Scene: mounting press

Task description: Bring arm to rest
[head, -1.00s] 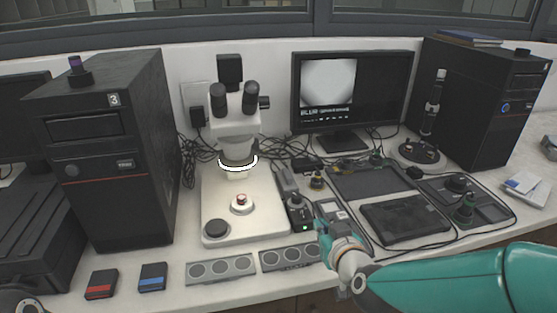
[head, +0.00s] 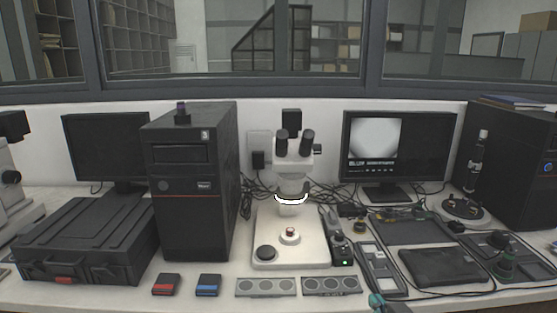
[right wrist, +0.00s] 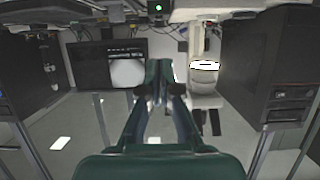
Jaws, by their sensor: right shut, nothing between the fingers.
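My right gripper (head: 378,302) shows as a small teal tip at the bottom edge of the head view, in front of the desk's front edge. My left gripper is not in view.
The desk holds a microscope (head: 291,220), a black tower (head: 195,190), a monitor (head: 435,150) and a black case (head: 85,240). A red box (head: 167,285), a blue box (head: 208,286) and grey panels (head: 265,287) line the front edge.

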